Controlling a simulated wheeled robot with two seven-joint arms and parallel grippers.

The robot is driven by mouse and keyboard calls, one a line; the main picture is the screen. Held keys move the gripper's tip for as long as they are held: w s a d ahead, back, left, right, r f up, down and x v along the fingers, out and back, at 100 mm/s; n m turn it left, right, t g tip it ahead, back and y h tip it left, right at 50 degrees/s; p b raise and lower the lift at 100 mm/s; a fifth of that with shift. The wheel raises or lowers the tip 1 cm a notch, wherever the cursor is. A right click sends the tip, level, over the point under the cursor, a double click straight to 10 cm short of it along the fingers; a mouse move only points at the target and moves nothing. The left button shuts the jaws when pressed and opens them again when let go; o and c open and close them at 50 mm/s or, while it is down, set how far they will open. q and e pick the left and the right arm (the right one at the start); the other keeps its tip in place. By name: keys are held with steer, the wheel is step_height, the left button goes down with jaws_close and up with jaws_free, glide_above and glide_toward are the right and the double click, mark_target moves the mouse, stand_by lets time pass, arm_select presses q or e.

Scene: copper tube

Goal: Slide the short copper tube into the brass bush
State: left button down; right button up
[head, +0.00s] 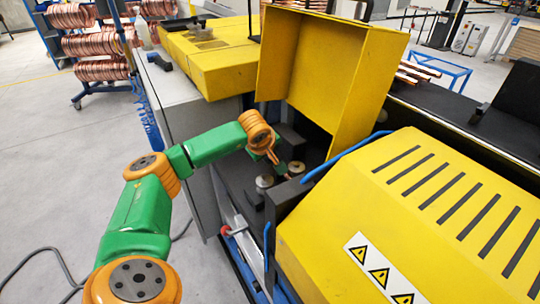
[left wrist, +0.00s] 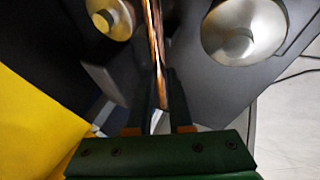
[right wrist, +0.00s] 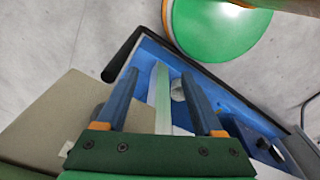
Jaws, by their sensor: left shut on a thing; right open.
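My left gripper (head: 277,160) reaches into the machine's dark bay beneath the raised yellow cover. In the left wrist view the left gripper (left wrist: 158,78) is shut on a thin copper tube (left wrist: 156,38), which points away from the fingers. The tube passes between two round metal rollers, apart from both as far as I can tell. Those rollers also show in the head view, small and partly hidden. I cannot pick out the brass bush for sure in any view. My right gripper (right wrist: 158,75) is open and empty in the right wrist view; it is outside the head view.
The raised yellow cover (head: 325,75) stands behind the bay. A slotted yellow housing (head: 430,200) with warning signs lies to its right. One roller (left wrist: 110,18) is at left of the tube, another (left wrist: 243,30) at right. Copper coils (head: 90,45) hang on a rack far back left.

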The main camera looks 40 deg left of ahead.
arm_select(q)
steer(key=shift+s+d, duration=0.2)
steer(key=shift+d, duration=0.45)
steer(key=shift+s+d, duration=0.2)
steer(key=shift+d, duration=0.5)
steer(key=shift+s+d, duration=0.2)
steer(key=shift+d, duration=0.45)
steer(key=shift+d+f, duration=0.1)
steer(key=c, duration=0.7)
jaws_free()
steer(key=shift+c, duration=0.2)
steer(key=shift+f, duration=0.1)
steer(key=shift+s, duration=0.1)
